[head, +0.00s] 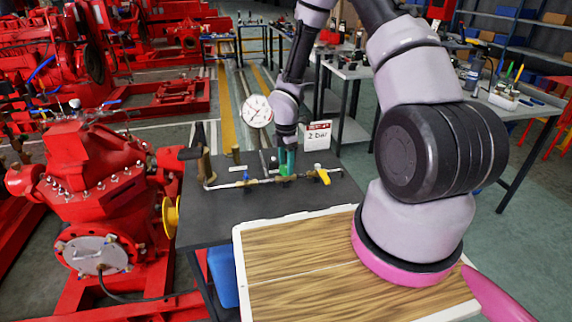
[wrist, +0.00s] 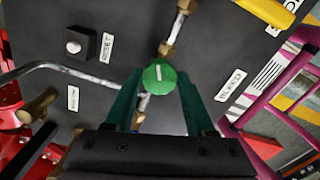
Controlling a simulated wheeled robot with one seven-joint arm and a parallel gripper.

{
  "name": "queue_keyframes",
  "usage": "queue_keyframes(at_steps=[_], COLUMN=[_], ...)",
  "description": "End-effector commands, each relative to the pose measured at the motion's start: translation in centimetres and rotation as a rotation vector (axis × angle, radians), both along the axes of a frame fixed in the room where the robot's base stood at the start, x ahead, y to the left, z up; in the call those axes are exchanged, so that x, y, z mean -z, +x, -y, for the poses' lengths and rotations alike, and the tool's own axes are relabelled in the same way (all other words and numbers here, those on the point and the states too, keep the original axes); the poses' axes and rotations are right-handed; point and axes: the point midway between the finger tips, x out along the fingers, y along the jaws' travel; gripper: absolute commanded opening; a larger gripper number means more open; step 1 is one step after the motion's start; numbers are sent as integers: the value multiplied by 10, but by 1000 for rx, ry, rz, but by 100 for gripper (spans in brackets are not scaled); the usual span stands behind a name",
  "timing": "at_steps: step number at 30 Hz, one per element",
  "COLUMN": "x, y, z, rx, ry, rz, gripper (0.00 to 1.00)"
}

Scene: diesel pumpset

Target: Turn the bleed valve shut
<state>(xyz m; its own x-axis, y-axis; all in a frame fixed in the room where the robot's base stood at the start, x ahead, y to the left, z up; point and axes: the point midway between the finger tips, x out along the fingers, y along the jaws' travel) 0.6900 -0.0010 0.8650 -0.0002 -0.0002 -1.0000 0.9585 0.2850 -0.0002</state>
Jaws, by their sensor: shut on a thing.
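The bleed valve's round green knob (wrist: 158,76) sits on the metal pipework beside the BLEED label (wrist: 230,86). A white line marks its top and runs nearly up and down in the wrist view. My gripper (wrist: 160,90) has its two green fingers on either side of the knob and is shut on it. In the head view my gripper (head: 286,163) reaches down to the pipe on the dark bench (head: 225,215); the knob is hard to tell from the green fingers there. A round white gauge (head: 257,111) stands left of my wrist.
A yellow lever (head: 322,175) is on the pipe to the right, near a "2 bar" sign (head: 318,135). A black box with a button (wrist: 80,44) sits by a RESET label. Red pump machinery (head: 95,190) stands left. A wooden-topped board (head: 300,265) lies in front.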

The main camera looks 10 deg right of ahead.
Motion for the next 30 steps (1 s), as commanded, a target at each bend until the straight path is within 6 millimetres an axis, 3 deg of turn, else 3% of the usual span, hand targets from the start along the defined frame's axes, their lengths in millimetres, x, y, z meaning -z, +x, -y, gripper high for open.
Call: queue_keyframes(at_steps=[10,30], x=[0,-1], y=[0,-1], z=[0,-1], rx=[193,828], ry=[0,0], rz=[1,2], gripper=[0,0])
